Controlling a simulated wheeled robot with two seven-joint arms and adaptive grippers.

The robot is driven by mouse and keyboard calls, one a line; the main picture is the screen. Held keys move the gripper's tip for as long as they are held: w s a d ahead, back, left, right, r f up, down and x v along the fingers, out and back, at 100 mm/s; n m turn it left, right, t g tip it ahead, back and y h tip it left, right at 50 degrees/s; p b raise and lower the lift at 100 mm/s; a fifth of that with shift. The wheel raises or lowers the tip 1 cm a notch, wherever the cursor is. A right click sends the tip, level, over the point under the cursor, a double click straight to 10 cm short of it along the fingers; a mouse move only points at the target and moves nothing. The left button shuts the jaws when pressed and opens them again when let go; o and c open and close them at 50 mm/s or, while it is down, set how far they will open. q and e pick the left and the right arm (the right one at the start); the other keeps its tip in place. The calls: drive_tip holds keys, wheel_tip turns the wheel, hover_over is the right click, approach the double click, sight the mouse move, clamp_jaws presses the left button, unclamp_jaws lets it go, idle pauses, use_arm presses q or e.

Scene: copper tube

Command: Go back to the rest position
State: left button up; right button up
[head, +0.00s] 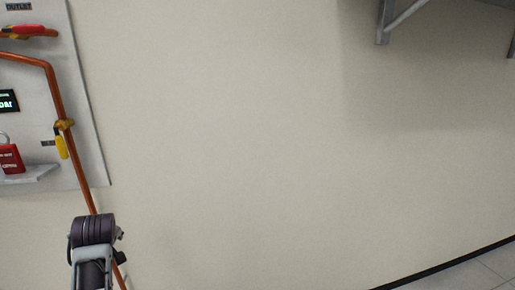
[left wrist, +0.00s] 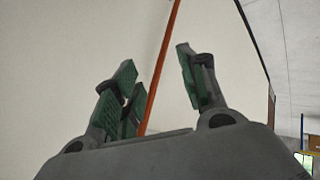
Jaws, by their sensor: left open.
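My left gripper (left wrist: 154,60) is open in the left wrist view, with its green-padded fingers spread apart and nothing held between them. A copper tube (left wrist: 165,50) runs behind the fingers in that view; I cannot tell how far away it is. In the head view, part of my left arm shows at the bottom left, in front of the lower run of the copper tube (head: 55,88). The left fingertips cannot be made out there. My right gripper is in neither view.
A grey wall panel (head: 84,100) at the left carries a red-handled valve (head: 27,29), a yellow-handled valve (head: 61,145), a dark display (head: 8,101) and a red padlock (head: 10,158) near a small ledge. A metal bracket (head: 384,22) is at the top right. The middle wall is bare.

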use_arm(q)
drive_tip(key=s+d+f+m+g+h, duration=0.3)
drive_tip(key=s+d+f+m+h, duration=0.3)
drive_tip(key=s+d+f+m, duration=1.4)
drive_tip(key=s+d+f+n+g+b, duration=0.1)
drive_tip(key=s+d+f, duration=0.15)
drive_tip(key=f, duration=1.55)
drive_tip(key=s+d+f+n+b, duration=0.1)
drive_tip(key=s+f, duration=0.2)
drive_tip(key=f, duration=1.4)
drive_tip(key=s+a+f+b, duration=0.1)
drive_tip(key=s+a+f, duration=0.1)
drive_tip(key=s+f, duration=0.9)
drive_tip(key=s+a+f+g+b, duration=0.1)
drive_tip(key=s+a+f, duration=0.1)
drive_tip(key=s+f, duration=0.9)
drive_tip(key=shift+a+f+g, duration=0.2)
drive_tip(key=shift+a+g, duration=0.05)
drive_tip(key=shift+g, duration=0.05)
drive_tip(key=shift+s, duration=0.2)
